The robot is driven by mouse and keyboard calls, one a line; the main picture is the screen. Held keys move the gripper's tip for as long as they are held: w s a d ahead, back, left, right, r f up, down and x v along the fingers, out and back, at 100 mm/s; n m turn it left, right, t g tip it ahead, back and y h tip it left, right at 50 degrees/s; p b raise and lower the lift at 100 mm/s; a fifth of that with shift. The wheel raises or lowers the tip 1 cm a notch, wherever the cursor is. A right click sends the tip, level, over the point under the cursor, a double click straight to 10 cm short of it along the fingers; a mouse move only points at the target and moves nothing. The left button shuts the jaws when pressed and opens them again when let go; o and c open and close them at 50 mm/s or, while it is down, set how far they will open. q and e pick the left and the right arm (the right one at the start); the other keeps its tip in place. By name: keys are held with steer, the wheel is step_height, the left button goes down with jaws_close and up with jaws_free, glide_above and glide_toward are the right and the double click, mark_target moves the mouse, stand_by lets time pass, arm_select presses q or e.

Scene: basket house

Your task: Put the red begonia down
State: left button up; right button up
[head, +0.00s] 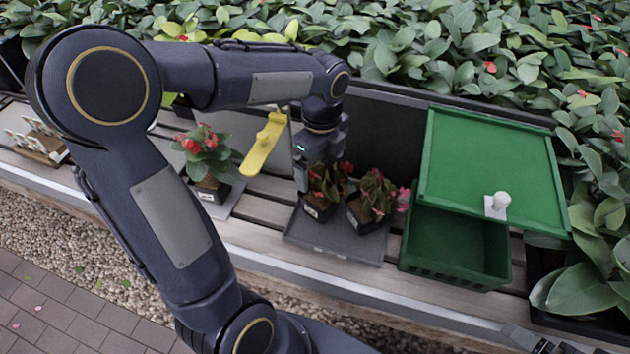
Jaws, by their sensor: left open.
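My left gripper (318,172) points down at the left plant on the grey tray (335,243). It is open, and its fingers are partly hidden by leaves. That plant, a begonia with red flowers (323,190), stands upright in a small dark pot on the tray. A second plant with reddish leaves and pink flowers (376,196) stands close on its right, in its own pot, leaning slightly. Another potted plant with red flowers and green leaves (205,158) stands farther left on a separate small tray. At the bottom right corner, a dark part, probably my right gripper (555,345), is cut off by the frame.
A green crate (455,273) with a green lid (490,165) lying partly across it stands right of the tray. A white knob (500,202) is on the lid. A yellow tool (264,146) is beside my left gripper. Dense foliage lines the back.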

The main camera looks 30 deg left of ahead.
arm_select(q)
steer(key=s+d+r+n+t+h, duration=0.1)
steer(key=s+d+n+t, duration=0.1)
steer(key=s+n, duration=0.6)
steer(key=s+d+r+n+t+h, duration=0.1)
steer(key=s+d+n+t+h, duration=0.1)
steer(key=s+n, duration=0.6)
steer(key=n+t, duration=0.1)
steer(key=n, duration=0.4)
steer(key=shift+s+r+h, duration=0.3)
steer(key=shift+s+r, duration=0.05)
steer(key=shift+r, duration=0.05)
steer(key=shift+d, duration=0.1)
step_height(320, 180, up, 4)
steer(key=p, duration=0.3)
steer(key=shift+f+p, duration=0.15)
steer(key=shift+p, duration=0.15)
